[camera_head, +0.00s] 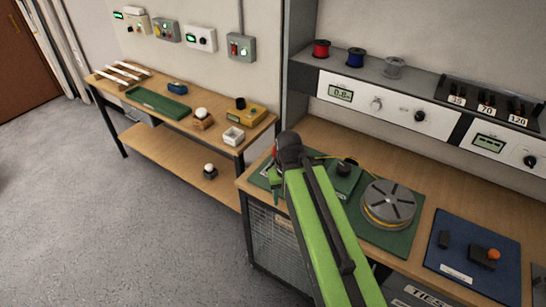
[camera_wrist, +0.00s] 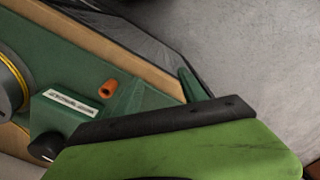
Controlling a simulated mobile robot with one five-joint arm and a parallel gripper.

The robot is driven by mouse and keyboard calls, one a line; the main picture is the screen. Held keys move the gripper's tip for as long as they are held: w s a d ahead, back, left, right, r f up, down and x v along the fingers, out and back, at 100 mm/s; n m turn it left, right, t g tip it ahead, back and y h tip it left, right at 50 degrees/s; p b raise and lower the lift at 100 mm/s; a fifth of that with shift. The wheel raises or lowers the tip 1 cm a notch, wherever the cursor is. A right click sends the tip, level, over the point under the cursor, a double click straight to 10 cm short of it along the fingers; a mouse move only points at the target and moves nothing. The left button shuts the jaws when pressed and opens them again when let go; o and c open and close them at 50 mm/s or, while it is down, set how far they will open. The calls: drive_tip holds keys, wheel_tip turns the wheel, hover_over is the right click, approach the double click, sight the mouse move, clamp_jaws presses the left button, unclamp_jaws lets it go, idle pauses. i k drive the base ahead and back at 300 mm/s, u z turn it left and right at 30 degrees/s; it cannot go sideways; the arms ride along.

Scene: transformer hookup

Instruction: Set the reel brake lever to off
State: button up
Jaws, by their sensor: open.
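The cable reel (camera_head: 388,203), a grey spool with yellow wire, lies on a green board (camera_head: 392,240) on the bench. A green block (camera_head: 343,182) with a black knob (camera_head: 346,166) stands left of it. In the wrist view the block shows a white label (camera_wrist: 72,106), with an orange peg-like grip (camera_wrist: 109,88) beside it; this may be the brake lever, but its setting cannot be read. My gripper (camera_wrist: 165,122) is open and fills the lower right of the wrist view, apart from the orange grip. My arm hides part of the board in the head view.
A blue board (camera_head: 475,260) with dark blocks and an orange knob lies to the right. Meter panels and wire spools line the shelf behind. A second bench (camera_head: 165,125) stands at left, across a floor gap.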

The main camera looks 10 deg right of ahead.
sight(273, 155)
drive_tip(key=z, duration=0.1)
drive_tip(key=k, duration=0.45)
drive_tip(key=u, duration=0.75)
drive_tip(key=i, duration=0.85)
drive_tip(key=u, duration=0.4)
